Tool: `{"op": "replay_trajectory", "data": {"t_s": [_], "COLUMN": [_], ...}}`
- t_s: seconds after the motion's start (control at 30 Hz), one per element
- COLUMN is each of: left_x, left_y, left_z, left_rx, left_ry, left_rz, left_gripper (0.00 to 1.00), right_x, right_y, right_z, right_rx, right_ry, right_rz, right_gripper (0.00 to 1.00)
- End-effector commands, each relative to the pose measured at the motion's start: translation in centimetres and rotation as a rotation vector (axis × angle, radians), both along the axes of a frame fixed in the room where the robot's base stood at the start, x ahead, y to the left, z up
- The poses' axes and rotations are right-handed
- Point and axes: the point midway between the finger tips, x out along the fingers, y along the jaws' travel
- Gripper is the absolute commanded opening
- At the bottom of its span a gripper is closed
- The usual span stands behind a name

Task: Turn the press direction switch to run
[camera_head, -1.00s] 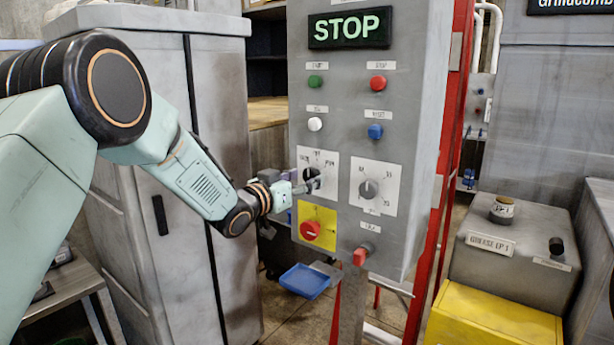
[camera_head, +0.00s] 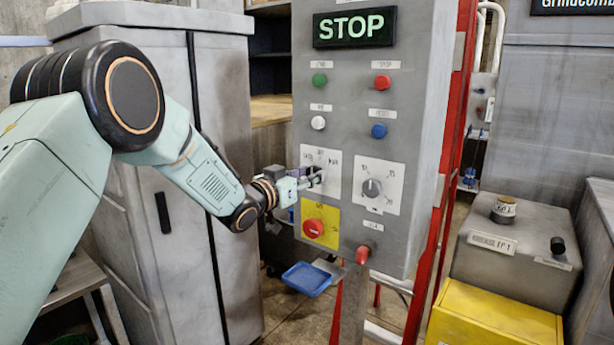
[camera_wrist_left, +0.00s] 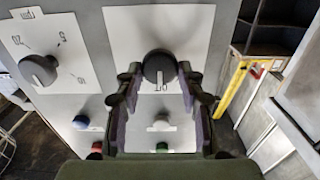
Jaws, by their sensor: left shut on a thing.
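The press direction switch is a black round knob on a white label plate on the grey control panel. In the left wrist view the knob (camera_wrist_left: 160,66) sits between my two fingertips. In the head view my left gripper (camera_head: 312,181) reaches it from the left and mostly hides the knob. My left gripper (camera_wrist_left: 159,80) is shut on the knob. The plate (camera_head: 333,160) has small lettering that I cannot read clearly, and I cannot tell the knob's pointing direction. My right gripper is not in view.
The control panel (camera_head: 421,110) has a lit STOP sign (camera_head: 353,28), several push buttons, a grey dial (camera_head: 371,188), a red button on yellow (camera_head: 313,228) and a red switch (camera_head: 364,253). A grey cabinet (camera_head: 160,270) stands left. A blue tray (camera_head: 306,279) is below.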

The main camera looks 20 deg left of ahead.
Motion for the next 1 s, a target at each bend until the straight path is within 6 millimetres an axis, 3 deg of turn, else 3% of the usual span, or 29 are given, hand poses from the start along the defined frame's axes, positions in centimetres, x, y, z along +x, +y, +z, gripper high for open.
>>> {"op": "replay_trajectory", "data": {"t_s": [0.13, 0.47, 1.0], "left_x": [0.0, 0.0, 0.0], "left_y": [0.1, 0.1, -0.1], "left_z": [0.0, 0.0, -0.2], "left_rx": [-0.001, 0.053, 0.461], "left_ry": [0.0, -0.02, -0.172], "left_rz": [0.003, 0.002, 0.003], "left_gripper": [0.07, 0.07, 0.07], "right_x": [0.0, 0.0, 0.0], "right_y": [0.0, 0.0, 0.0], "right_z": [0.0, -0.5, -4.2], "right_rx": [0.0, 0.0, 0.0], "right_ry": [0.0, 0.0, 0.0], "right_rz": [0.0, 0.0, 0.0], "right_gripper": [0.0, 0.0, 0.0]}}
